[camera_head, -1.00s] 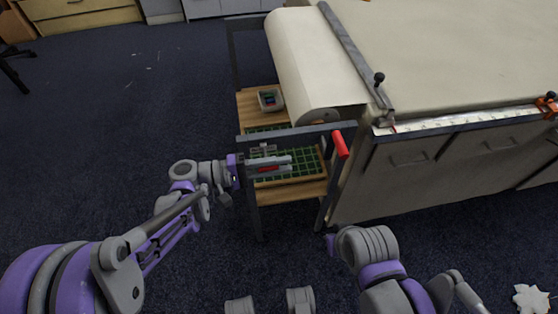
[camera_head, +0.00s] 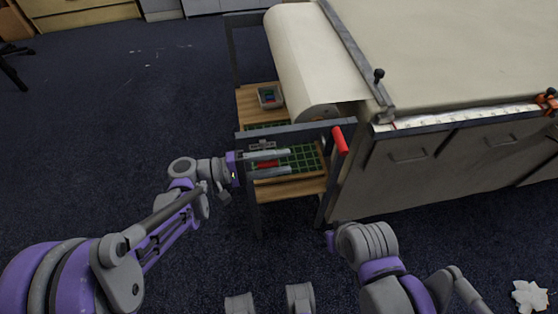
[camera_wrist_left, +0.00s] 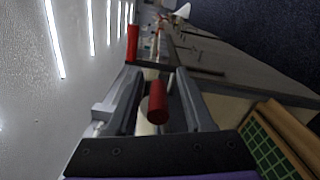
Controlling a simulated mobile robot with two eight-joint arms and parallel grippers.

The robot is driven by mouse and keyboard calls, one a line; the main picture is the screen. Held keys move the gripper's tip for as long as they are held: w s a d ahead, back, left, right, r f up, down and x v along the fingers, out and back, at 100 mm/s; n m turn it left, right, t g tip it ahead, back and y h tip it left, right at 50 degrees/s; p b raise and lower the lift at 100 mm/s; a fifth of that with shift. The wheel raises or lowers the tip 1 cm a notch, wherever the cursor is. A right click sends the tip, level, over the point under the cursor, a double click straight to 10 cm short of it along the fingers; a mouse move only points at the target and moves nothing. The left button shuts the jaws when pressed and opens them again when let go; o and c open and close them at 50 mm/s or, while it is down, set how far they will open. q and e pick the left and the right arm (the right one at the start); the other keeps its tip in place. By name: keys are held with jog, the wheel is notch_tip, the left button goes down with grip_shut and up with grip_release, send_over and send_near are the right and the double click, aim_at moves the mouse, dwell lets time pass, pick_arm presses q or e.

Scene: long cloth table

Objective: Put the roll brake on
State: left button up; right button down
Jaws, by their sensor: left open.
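A small red grip (camera_head: 268,164), seemingly the roll brake's handle, shows between the fingers of my left gripper (camera_head: 290,162) at the near end of the roll frame. In the left wrist view the red grip (camera_wrist_left: 157,102) lies between the two spread fingers of the left gripper (camera_wrist_left: 160,78), with gaps on both sides. The left gripper is open. The lever behind the grip is mostly hidden. The cream cloth roll (camera_head: 298,62) lies on the frame at the table's left end. My right arm is at lower right; its gripper does not show.
The frame's grey top bar (camera_head: 295,131) crosses just above my left gripper. A larger red handle (camera_head: 340,140) sits at its right end. Wooden shelves (camera_head: 290,187) with a green grid are below. The cloth table (camera_head: 460,45) is at right.

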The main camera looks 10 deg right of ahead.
pick_arm(q)
jog(key=a, duration=1)
jog(key=shift+a, duration=0.4)
pick_arm(e)
jog(key=shift+r, duration=0.2)
jog(key=shift+a, duration=0.15)
